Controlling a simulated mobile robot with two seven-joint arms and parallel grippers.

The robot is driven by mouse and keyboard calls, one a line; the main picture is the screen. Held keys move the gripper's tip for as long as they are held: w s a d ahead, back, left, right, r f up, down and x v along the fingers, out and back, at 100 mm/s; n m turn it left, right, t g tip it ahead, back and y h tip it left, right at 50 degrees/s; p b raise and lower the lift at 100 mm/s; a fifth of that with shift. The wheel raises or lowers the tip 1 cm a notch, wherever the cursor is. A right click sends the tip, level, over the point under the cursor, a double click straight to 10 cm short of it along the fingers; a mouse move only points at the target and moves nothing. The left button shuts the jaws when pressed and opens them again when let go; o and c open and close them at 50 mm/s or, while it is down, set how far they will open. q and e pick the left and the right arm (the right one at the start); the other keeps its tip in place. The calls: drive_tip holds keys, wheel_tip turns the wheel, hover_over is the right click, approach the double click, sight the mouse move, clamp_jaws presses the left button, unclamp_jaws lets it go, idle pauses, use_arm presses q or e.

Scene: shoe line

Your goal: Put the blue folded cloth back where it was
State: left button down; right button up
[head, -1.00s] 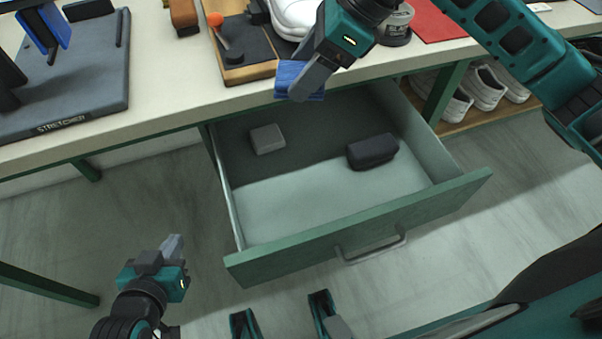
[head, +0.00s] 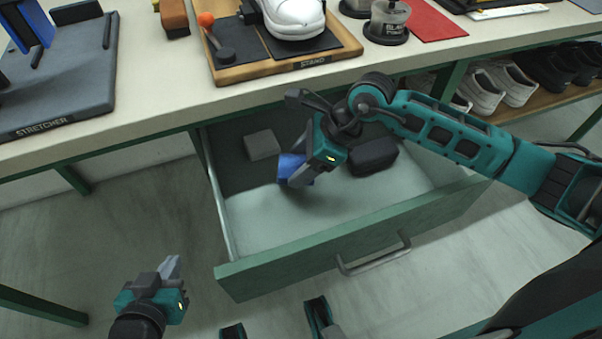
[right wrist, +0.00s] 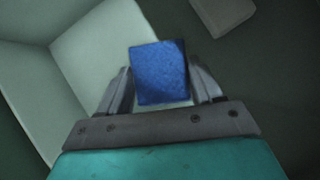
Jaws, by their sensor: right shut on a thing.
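The blue folded cloth (head: 292,167) is between the fingers of my right gripper (head: 298,178), inside the open drawer (head: 262,215). In the right wrist view the cloth (right wrist: 160,72) fills the space between both fingers of the right gripper (right wrist: 161,88). I cannot tell whether the cloth touches the drawer floor. My left gripper (head: 172,270) is low at the left, in front of the drawer and away from it. It is empty, and its fingers look close together, but I cannot tell whether they meet.
In the drawer, a grey block (head: 262,145) lies left of the cloth and a dark case (head: 374,156) lies to its right. The drawer's front floor is clear. Above is the bench with a stretcher (head: 60,85) and a wooden stand (head: 330,48). Shoes (head: 485,88) sit on a shelf.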

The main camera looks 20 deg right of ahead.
drive_tip(key=shift+f+b, duration=0.4)
drive_tip(key=shift+f, duration=1.55)
drive_tip(key=shift+f, duration=0.1)
drive_tip(key=o, duration=0.5)
drive_tip(key=shift+f, duration=0.1)
drive_tip(key=shift+c, duration=0.2)
drive_tip(key=o, duration=0.5)
